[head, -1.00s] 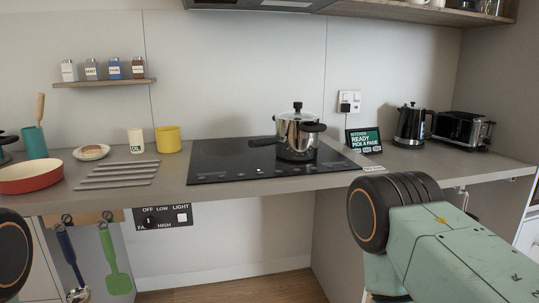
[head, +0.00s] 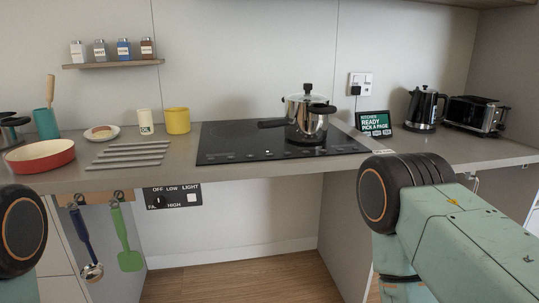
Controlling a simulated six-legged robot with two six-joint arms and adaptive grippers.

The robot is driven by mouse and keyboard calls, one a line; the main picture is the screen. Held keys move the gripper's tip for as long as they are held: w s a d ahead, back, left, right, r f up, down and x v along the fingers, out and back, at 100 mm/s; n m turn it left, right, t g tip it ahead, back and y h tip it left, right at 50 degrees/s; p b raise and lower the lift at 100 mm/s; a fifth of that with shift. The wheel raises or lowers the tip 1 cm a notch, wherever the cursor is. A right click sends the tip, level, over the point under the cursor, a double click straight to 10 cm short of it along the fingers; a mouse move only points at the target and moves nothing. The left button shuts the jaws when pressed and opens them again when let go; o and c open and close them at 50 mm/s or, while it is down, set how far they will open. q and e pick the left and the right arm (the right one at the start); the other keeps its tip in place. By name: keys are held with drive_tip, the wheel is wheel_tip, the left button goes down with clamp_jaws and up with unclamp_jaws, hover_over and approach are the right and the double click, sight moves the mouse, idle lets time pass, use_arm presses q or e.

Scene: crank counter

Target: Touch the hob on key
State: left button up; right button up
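The black glass hob (head: 235,142) is set in the grey counter, in the middle of the head view. Small touch markings run along its front edge; they are too small for me to tell which one is the on key. A steel pot (head: 305,118) with a black lid knob and handles stands on the hob's right part. Parts of my two arms show at the lower left and lower right, below and in front of the counter. Neither gripper's fingers are in view.
A red pan (head: 40,157), metal bars (head: 128,156) and a yellow mug (head: 177,120) are left of the hob. A small screen (head: 374,123), kettle (head: 424,108) and toaster (head: 476,115) stand right. Utensils hang below the front edge (head: 126,240). The hob's left part is bare.

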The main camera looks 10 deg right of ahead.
clamp_jaws()
idle(0.4)
idle(1.2)
